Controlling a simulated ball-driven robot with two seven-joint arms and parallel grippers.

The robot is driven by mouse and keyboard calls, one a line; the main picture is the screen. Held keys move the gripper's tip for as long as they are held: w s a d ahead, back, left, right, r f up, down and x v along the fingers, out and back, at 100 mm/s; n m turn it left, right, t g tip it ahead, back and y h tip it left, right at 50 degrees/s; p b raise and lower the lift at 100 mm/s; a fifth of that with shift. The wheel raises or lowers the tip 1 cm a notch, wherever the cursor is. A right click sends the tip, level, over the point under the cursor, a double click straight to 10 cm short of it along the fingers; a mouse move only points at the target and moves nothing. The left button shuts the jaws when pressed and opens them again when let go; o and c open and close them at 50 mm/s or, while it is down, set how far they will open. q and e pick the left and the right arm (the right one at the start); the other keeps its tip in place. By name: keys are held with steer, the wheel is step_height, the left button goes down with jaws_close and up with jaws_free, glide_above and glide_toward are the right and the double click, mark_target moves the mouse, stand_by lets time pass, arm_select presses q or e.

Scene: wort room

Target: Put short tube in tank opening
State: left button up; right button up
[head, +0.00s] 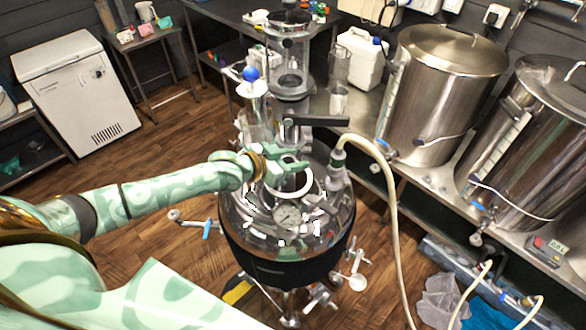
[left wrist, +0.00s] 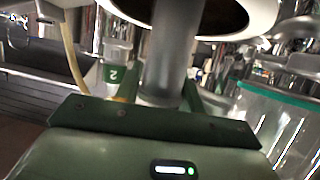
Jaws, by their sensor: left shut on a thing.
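My left gripper (head: 292,166) is over the top of the tank, beside the rim. It is shut on a grey short tube (left wrist: 172,50), which runs up past the rim in the left wrist view. The tube's far end is cut off there, so I cannot tell whether it is inside the opening. My right gripper is not in view.
A cream hose (head: 384,175) rises from a fitting on the tank's right. A gauge (head: 287,215) sits in front of the opening. A tall glass and steel column (head: 291,75) stands behind. Two large steel vessels (head: 445,95) (head: 535,150) fill the right bench.

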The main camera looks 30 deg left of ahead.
arm_select(q)
steer(key=shift+f, duration=1.3)
steer(key=shift+f+b, duration=0.2)
steer(key=shift+b, duration=0.15)
steer(key=o, duration=1.3)
steer(key=shift+c, duration=0.2)
steer(key=p+v, duration=0.2)
steer(key=v, duration=1)
steer(key=shift+s+a, duration=0.1)
